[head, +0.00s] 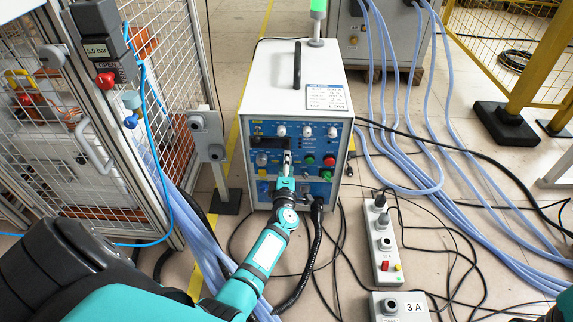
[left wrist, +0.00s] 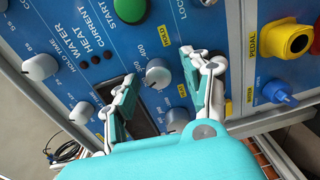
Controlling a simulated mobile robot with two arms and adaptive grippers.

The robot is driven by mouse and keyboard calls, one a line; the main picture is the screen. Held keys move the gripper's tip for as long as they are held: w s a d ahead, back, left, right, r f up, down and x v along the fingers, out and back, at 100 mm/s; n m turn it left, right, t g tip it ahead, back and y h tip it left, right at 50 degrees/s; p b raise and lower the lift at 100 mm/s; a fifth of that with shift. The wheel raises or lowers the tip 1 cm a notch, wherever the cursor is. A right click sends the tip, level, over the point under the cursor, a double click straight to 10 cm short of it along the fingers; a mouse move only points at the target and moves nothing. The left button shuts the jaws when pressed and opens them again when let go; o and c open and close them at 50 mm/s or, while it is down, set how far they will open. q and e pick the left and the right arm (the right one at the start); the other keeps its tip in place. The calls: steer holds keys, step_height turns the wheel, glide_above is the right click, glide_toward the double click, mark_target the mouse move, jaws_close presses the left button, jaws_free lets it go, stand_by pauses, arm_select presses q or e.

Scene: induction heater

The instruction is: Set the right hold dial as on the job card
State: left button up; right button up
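The job card (head: 326,96) lies on top of the white heater cabinet (head: 265,95); its print is too small to read. The blue front panel (head: 318,143) carries several grey-white dials. In the left wrist view a dial (left wrist: 158,73) with a numbered scale and a small yellow label beside it sits between the fingers of my left gripper (left wrist: 159,64). The fingers are spread, with a gap on each side of the dial. In the head view my left gripper (head: 287,158) is in front of the panel and hides its middle. My right gripper is not in view.
Other dials (left wrist: 40,66), a green button (left wrist: 129,10) and a yellow pedal connector (left wrist: 285,40) are close by. A mesh cage (head: 165,40) stands left. Cables and a power strip (head: 384,240) lie on the floor at right.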

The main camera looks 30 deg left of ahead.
arm_select(q)
steer(key=shift+s+d, duration=0.1)
steer(key=v, duration=0.7)
steer(key=shift+s, duration=0.15)
stand_by(0.3)
